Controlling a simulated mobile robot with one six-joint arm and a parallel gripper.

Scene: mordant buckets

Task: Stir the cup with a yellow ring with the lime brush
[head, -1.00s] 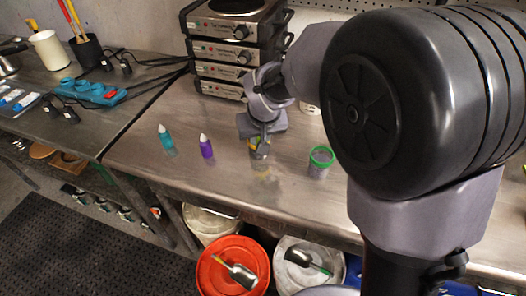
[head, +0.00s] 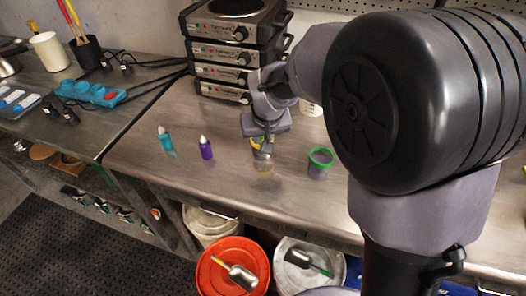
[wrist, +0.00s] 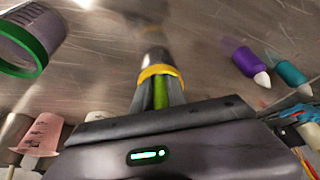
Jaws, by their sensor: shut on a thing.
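My gripper (wrist: 160,92) is shut on the lime brush (wrist: 161,97), and a lime strip shows between the fingers. The brush lines up with the cup's mouth. Its lower end is hidden, so I cannot tell how deep it reaches.
A green-ringed cup (head: 320,163) stands close right of the cup. A purple bottle (head: 206,148) and a teal bottle (head: 166,141) stand to the left. Stacked hotplates (head: 223,53) are behind. Below the bench edge are a red bucket (head: 207,282) and a white bucket (head: 283,283).

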